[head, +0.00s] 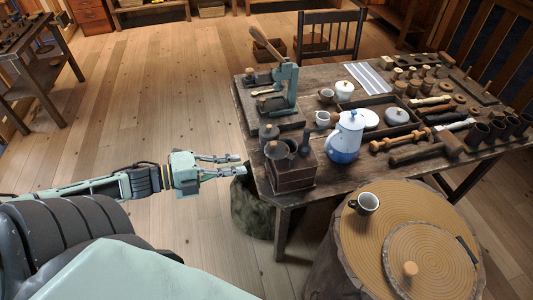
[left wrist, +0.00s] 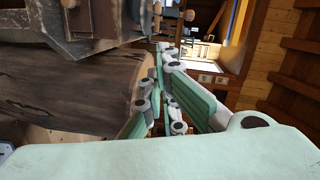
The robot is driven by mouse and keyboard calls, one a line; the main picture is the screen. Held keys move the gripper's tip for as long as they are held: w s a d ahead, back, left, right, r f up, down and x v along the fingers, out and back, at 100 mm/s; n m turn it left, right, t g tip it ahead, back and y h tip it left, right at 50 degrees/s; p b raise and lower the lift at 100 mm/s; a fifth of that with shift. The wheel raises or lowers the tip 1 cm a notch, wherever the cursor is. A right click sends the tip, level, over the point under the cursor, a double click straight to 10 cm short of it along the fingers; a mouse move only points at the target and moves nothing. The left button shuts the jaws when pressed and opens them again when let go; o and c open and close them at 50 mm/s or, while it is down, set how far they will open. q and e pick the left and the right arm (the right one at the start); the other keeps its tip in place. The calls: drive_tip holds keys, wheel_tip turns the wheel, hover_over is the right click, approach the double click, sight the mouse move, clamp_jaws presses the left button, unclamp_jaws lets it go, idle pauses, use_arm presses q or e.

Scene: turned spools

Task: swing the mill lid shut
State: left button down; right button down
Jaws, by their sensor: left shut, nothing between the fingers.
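The mill (head: 292,175) is a dark wooden box at the table's near left corner. Metal parts sit on its top, with a round dark piece (head: 277,150) tilted up there that looks like the lid; its exact angle is hard to tell. An upright handle with a dark knob (head: 305,134) stands beside it. My left gripper (head: 241,164) is left of the mill, off the table's edge, apart from it. It is shut and empty. Its fingers (left wrist: 165,88) also show in the left wrist view, beside a dark wooden surface. My right gripper is out of view.
The wooden table (head: 230,95) holds a green press (head: 287,88), a blue-white pot (head: 345,137) and several spools and tools. A round stump (head: 350,235) with a cup (head: 365,203) stands in front. A dark sack (head: 252,208) is below my gripper. The floor at left is open.

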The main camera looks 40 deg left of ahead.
sight(277, 147)
use_arm(q)
drive_tip(key=w+d+f, duration=0.2)
drive_tip(key=w+d, duration=0.1)
drive_tip(key=w, duration=0.6)
drive_tip(key=shift+w+d, duration=0.3)
drive_tip(key=shift+w, duration=0.1)
drive_tip(key=shift+f, duration=0.1)
drive_tip(key=shift+d, duration=0.1)
